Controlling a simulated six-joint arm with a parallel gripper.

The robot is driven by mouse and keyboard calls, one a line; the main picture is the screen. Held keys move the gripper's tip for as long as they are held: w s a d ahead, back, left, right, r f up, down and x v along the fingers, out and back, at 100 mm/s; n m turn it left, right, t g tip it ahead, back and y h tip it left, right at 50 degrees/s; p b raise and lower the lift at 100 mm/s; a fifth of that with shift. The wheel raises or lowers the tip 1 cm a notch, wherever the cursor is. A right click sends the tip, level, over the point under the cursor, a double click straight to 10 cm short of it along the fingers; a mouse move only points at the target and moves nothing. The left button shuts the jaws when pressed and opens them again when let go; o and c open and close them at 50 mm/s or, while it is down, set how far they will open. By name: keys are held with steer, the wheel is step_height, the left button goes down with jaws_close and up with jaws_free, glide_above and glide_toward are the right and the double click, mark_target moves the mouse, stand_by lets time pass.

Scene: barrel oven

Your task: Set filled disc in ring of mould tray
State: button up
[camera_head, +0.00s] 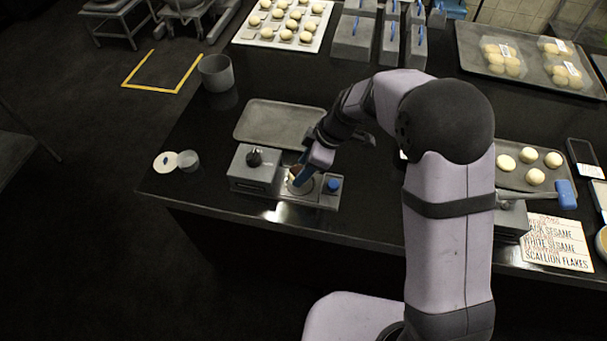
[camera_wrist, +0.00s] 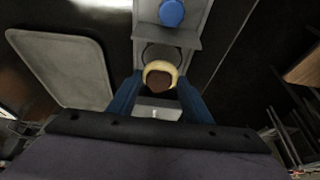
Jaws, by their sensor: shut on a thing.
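The filled disc (camera_wrist: 161,76), pale dough with a brown filling on top, sits between the blue fingers of my gripper (camera_wrist: 157,92). My gripper is shut on it. In the camera_head view my gripper (camera_head: 299,176) is over the mould tray (camera_head: 326,200), and the disc is mostly hidden by the fingers. The tray's dark ring (camera_wrist: 148,54) shows just beyond the disc in the wrist view. The disc overlaps the near part of the ring there, and I cannot tell whether it touches the tray.
A grey block with a black knob (camera_head: 254,158) adjoins the tray on the left. A blue knob (camera_head: 334,184) stands at the tray's right end. An empty grey tray (camera_head: 278,121) lies behind. A small cup (camera_head: 188,161) and a pale disc (camera_head: 165,162) stand at the far left.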

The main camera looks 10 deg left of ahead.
step_height(320, 180, down, 3)
steer(key=shift+r+p, duration=0.15)
steer(key=shift+p, duration=0.25)
steer(key=shift+f, duration=0.5)
steer(key=shift+f, duration=0.2)
steer(key=o, duration=1.1)
steer(key=shift+c, duration=0.2)
steer(key=shift+r, duration=0.2)
steer(key=shift+r, duration=0.15)
steer(key=b+v, duration=0.2)
steer(key=v, duration=0.9)
steer(key=shift+d+r, duration=0.2)
steer(key=shift+r, duration=0.15)
steer(key=shift+d, duration=0.1)
